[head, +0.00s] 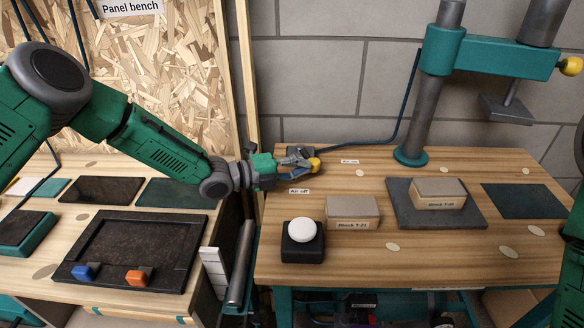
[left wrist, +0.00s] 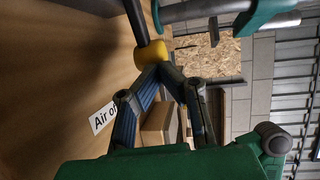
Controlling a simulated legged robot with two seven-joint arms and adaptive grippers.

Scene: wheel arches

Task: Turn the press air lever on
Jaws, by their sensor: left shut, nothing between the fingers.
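The air lever has a yellow knob (head: 315,164) on a dark rod, near the back left corner of the right bench. The knob lies between the "Air off" label (head: 299,191) and the "Air on" label (head: 350,161). My left gripper (head: 306,163) is shut and empty, with its fingertips at the knob. In the left wrist view, the yellow knob (left wrist: 151,53) is right at the closed fingertips (left wrist: 164,70); I cannot tell whether they touch. The gripper partly hides the lever's base in the head view. My right gripper is out of view.
A black box with a white button (head: 302,230) and a block (head: 352,212) stand in front of the lever. Another block (head: 438,193) sits on a grey plate below the green press (head: 470,52). A dark tray (head: 130,222) lies on the left bench.

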